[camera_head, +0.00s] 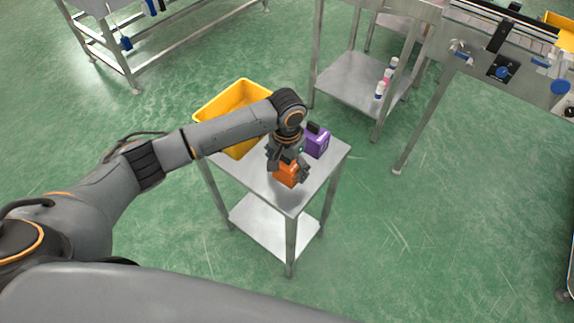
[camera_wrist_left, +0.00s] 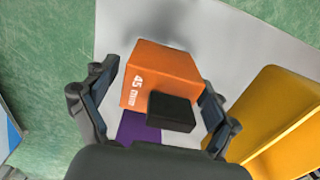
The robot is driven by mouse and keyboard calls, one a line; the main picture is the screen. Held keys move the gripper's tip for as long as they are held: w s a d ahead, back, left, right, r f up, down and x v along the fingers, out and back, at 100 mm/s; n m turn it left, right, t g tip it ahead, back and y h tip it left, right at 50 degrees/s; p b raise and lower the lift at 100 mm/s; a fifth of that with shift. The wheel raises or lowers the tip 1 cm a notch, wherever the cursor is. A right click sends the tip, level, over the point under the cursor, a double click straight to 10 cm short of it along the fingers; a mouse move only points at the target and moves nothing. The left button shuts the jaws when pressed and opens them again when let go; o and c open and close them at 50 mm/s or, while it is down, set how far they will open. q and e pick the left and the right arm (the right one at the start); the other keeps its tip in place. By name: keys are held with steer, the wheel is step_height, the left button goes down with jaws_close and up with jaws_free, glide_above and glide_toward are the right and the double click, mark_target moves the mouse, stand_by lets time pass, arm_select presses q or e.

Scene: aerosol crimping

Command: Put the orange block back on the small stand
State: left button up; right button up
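The orange block (camera_head: 287,173), marked "45 mm" with a black knob, is at the front part of the small metal stand (camera_head: 323,173). In the left wrist view the block (camera_wrist_left: 158,78) sits between the fingers of my left gripper (camera_wrist_left: 158,100). A gap shows at the left finger; the right finger is close to the block, and contact there is unclear. My left gripper, also in the head view (camera_head: 288,165), is open around the block and partly hides it. Whether the block rests fully on the top is hard to tell. My right gripper is out of view.
A purple block (camera_head: 317,144) with a black knob stands on the same top, just behind my gripper. A yellow bin (camera_head: 225,105) occupies the back left of the stand. A steel table with bottles (camera_head: 380,88) on its lower shelf is behind.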

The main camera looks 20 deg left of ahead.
arm_select(q)
step_height(320, 180, up, 12)
steer(key=shift+r, duration=0.15)
stand_by(0.6)
stand_by(0.4)
